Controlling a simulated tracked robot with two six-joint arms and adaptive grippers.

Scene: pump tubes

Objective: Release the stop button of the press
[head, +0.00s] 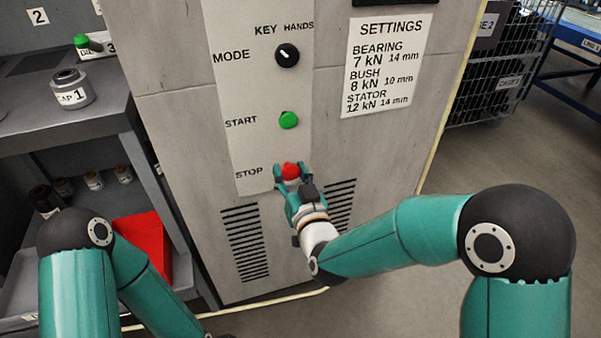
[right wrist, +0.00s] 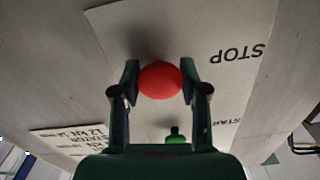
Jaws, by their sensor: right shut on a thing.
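The red stop button (head: 290,171) sits on the light panel of the press (head: 175,130), beside the word STOP. It also shows in the right wrist view (right wrist: 160,80), with a finger on each side of it. My right gripper (head: 291,175) is shut on the stop button. Its fingers hide part of the button's sides in the head view. My left arm (head: 85,270) is at the lower left in the head view, and its gripper is out of the picture.
The green start button (head: 289,120) and the black mode knob (head: 287,55) are above the stop button. A settings sheet (head: 385,65) is on the right. Wire cages (head: 500,80) stand behind.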

